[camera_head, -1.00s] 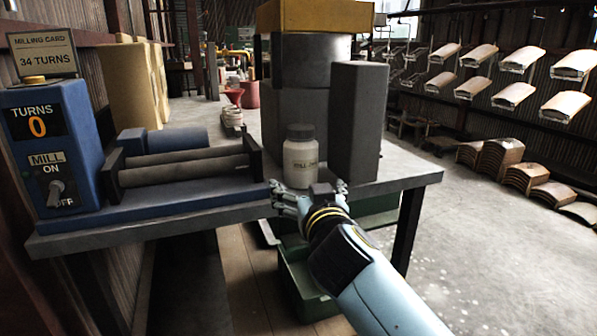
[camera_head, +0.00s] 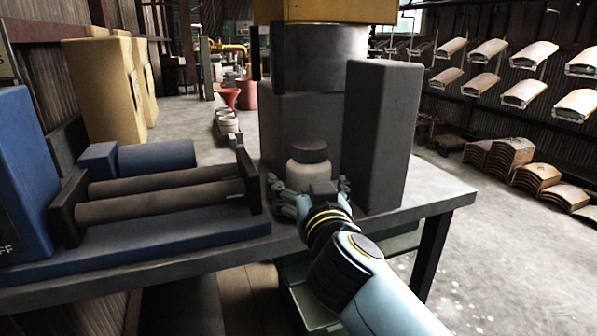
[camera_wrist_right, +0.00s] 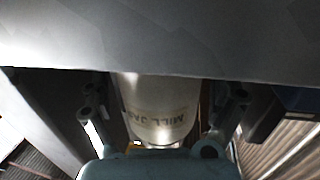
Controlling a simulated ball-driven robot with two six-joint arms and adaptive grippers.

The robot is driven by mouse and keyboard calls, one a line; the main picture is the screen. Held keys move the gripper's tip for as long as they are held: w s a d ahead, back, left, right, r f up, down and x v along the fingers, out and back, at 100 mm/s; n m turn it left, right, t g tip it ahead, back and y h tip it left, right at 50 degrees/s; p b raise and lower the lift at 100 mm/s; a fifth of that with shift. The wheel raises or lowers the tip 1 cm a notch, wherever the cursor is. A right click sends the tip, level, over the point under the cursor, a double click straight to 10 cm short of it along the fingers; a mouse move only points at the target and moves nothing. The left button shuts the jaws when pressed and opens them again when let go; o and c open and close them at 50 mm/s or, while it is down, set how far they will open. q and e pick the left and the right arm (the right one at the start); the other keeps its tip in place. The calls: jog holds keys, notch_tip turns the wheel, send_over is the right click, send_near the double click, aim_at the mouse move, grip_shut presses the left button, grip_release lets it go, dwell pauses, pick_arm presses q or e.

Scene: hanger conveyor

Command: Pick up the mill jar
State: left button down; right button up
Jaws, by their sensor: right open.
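The mill jar (camera_head: 307,173) is a pale jar with a dark lid, upright on the grey table (camera_head: 440,196) in front of a dark machine. My right gripper (camera_head: 308,188) is open, with its fingers on either side of the jar's lower part, hiding its base and label. In the right wrist view the jar (camera_wrist_right: 155,105), its label upside down, stands between the spread fingers of my right gripper (camera_wrist_right: 163,100). I see a gap on each side of the jar. My left gripper is not in view.
A dark upright block (camera_head: 383,135) stands close to the right of the jar. A roller mill (camera_head: 165,195) on a blue base lies to the left. The dark machine (camera_head: 315,100) rises behind. A green bin (camera_head: 312,305) is below the table.

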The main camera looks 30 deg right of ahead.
aim_at(310, 143)
jog(key=shift+r, duration=0.1)
jog(key=shift+s+a+r, duration=0.1)
jog(key=shift+s, duration=0.05)
jog(key=c, duration=1.6)
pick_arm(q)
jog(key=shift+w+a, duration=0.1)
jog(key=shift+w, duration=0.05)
pick_arm(e)
jog(key=shift+c, duration=0.9)
